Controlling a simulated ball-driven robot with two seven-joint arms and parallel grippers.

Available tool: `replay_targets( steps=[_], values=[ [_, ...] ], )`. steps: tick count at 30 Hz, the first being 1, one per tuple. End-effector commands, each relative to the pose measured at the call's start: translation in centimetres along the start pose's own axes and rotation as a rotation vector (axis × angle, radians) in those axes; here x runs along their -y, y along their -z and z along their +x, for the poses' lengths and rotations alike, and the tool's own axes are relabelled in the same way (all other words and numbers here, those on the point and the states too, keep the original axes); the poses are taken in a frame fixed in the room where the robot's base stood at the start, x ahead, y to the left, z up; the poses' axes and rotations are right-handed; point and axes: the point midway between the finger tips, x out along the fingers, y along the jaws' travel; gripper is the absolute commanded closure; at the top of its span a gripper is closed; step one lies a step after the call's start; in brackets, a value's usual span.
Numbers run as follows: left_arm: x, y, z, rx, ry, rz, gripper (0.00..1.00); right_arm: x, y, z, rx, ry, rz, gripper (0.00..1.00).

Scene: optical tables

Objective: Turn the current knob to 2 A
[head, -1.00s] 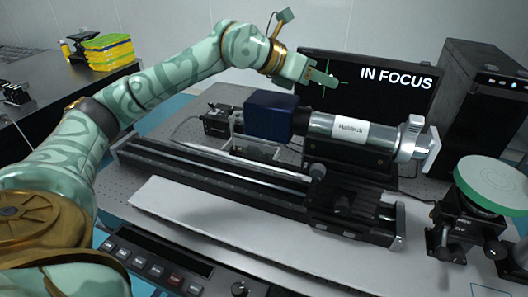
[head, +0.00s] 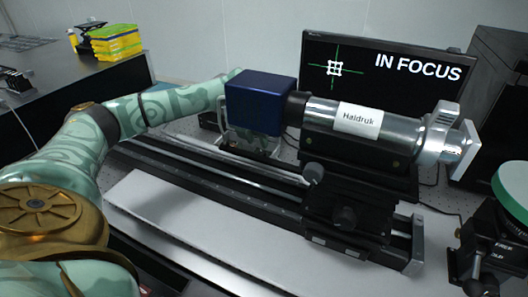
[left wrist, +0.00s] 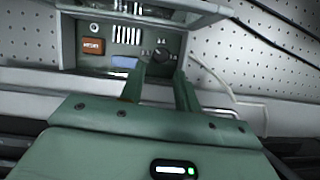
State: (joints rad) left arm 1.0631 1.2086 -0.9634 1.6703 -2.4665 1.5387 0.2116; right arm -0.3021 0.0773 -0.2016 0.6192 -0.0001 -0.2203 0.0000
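In the left wrist view a small grey-green instrument panel (left wrist: 90,60) carries a dark round knob (left wrist: 161,55), an orange-red labelled button (left wrist: 93,46), a small blue display (left wrist: 125,62) and slotted vents. The knob's setting is too small to read. My left gripper (left wrist: 160,70) is open, with its two fingers pointing at the panel and the knob between and just beyond the fingertips. I cannot tell whether they touch it. In the head view my left arm reaches behind the blue box, which hides the gripper and panel. My right gripper is not in view.
The blue box (head: 258,105) joins a silver cylinder labelled "Haidruk" (head: 395,128) above a black rail (head: 215,185). A monitor (head: 410,100) behind reads "IN FOCUS". A green-topped mount (head: 512,185) stands at right. Yellow-green blocks (head: 117,42) sit on the back-left table.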

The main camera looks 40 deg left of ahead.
Motion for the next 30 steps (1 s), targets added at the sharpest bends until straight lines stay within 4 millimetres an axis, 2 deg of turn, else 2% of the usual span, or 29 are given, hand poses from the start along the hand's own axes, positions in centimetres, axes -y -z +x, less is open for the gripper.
replay_targets(
  steps=[3, 9, 13, 20, 21, 24, 30],
  values=[
    [0.1, 0.1, 2.5, -0.003, 0.000, 0.000, 0.68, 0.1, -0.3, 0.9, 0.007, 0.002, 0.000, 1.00],
    [0.1, 0.1, 5.5, -0.001, 0.002, 0.000, 0.68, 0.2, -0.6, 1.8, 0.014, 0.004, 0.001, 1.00],
    [0.1, 0.0, 6.2, 0.001, 0.002, 0.001, 0.68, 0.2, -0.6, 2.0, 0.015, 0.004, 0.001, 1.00],
    [0.1, -0.1, 6.2, 0.002, 0.002, 0.001, 0.68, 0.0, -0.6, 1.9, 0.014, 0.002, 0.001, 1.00],
    [0.1, -0.1, 6.2, 0.002, 0.002, 0.001, 0.71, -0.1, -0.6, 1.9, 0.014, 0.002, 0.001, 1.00],
    [0.1, -0.1, 6.2, 0.002, 0.002, 0.001, 0.98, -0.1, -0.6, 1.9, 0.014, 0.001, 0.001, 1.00],
    [0.1, -0.1, 6.2, 0.002, 0.004, 0.004, 1.00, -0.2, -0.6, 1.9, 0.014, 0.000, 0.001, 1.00]
  ],
)
